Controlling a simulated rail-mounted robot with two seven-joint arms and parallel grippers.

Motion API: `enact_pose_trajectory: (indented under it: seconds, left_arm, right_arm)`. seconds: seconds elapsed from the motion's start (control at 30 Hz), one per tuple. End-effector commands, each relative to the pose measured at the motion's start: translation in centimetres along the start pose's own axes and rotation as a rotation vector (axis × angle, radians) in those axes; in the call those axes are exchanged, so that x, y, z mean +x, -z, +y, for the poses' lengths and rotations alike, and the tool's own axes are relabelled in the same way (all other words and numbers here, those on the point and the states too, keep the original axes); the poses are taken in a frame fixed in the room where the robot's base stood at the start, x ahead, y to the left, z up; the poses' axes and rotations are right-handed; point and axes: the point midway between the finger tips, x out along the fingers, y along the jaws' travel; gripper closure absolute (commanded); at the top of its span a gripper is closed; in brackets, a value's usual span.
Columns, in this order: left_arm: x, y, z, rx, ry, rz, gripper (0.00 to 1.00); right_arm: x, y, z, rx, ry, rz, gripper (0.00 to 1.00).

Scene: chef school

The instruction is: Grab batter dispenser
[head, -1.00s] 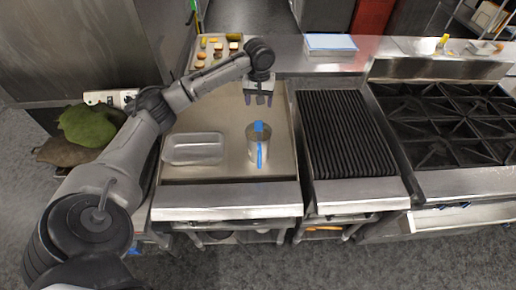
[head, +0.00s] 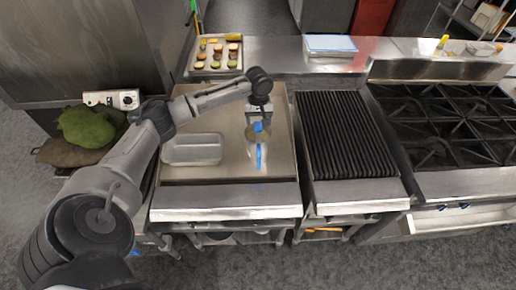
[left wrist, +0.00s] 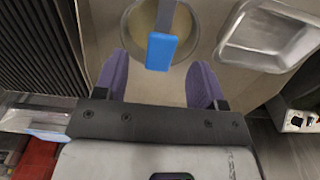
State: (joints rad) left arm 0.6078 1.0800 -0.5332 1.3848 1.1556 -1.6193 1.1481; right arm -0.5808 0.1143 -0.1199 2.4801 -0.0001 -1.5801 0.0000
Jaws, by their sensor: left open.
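The batter dispenser (head: 253,151) is a metal cup with a blue handle, standing on the flat griddle (head: 220,174) in the head view. In the left wrist view the dispenser (left wrist: 142,22) shows from above at the top, with its blue tab (left wrist: 161,52) between the fingers. My left gripper (head: 259,123) is open, with its fingers pointing down just behind and above the dispenser. In the left wrist view my left gripper (left wrist: 161,84) has its two purple fingers apart, one on each side of the blue tab. I cannot tell whether they touch it. My right gripper is not in view.
A shallow metal pan (head: 192,149) sits on the griddle left of the dispenser. A ridged grill (head: 346,133) and burner range (head: 440,125) stand to the right. A tray of small foods (head: 215,66) and a blue-and-white box (head: 331,45) are on the back counter.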

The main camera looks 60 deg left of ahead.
Motion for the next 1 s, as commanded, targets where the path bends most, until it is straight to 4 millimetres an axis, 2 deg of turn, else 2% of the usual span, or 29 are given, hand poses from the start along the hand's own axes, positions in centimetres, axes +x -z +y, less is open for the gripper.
enact_pose_trajectory:
  seconds: [0.33,0.5,0.7,0.77,1.0]
  left_arm:
    - [4.2,0.3,-0.2,0.001,0.003,-0.002,0.36]
    - [5.0,0.3,-0.2,0.000,0.002,0.000,0.36]
    - [5.0,0.3,-0.2,0.001,0.002,0.000,0.36]
    - [5.0,0.3,-0.2,0.001,0.002,0.000,0.40]
    - [5.0,0.3,-0.2,0.001,0.002,0.000,0.63]
  right_arm:
    - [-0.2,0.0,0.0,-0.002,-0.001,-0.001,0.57]
    - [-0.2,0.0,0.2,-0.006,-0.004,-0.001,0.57]
    - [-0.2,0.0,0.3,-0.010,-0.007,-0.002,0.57]
    - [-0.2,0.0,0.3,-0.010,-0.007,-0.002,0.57]
    - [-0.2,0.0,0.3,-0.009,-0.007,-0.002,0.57]
